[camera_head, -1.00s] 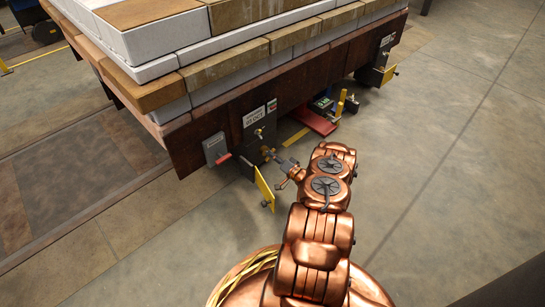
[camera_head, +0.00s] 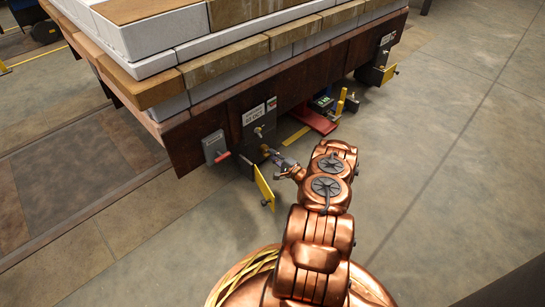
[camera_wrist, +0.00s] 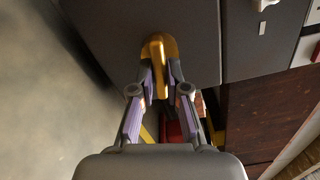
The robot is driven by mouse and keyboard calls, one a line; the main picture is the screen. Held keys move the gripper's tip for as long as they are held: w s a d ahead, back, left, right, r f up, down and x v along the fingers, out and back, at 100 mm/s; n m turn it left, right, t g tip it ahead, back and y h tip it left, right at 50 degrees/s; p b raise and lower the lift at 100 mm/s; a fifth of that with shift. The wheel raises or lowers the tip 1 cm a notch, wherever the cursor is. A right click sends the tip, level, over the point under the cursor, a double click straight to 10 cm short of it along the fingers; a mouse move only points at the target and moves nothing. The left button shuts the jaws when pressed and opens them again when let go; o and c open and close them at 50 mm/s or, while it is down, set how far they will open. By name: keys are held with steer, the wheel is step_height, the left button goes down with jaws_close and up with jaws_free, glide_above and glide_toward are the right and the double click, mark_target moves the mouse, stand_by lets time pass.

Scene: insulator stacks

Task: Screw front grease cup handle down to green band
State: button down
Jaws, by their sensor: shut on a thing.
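The front grease cup handle, a brass-coloured piece (camera_wrist: 157,45), stands out from a dark grey box face in the wrist view. My gripper (camera_wrist: 159,80) is shut on it, with one purple-padded finger on each side. In the head view my gripper (camera_head: 274,155) reaches the dark box at the near corner of the cart, and the handle is mostly hidden at its tips. I cannot make out a green band in either view.
A yellow flap (camera_head: 264,188) hangs open just below my gripper. A grey switch box (camera_head: 215,147) with a red lever is to the left. A red jack-like thing (camera_head: 318,122) sits under the cart (camera_head: 305,90). The floor to the right is clear.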

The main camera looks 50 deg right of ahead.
steer(key=shift+m, duration=0.6)
steer(key=c, duration=1.2)
jaws_free()
steer(key=s, duration=1.2)
steer(key=shift+a, duration=0.15)
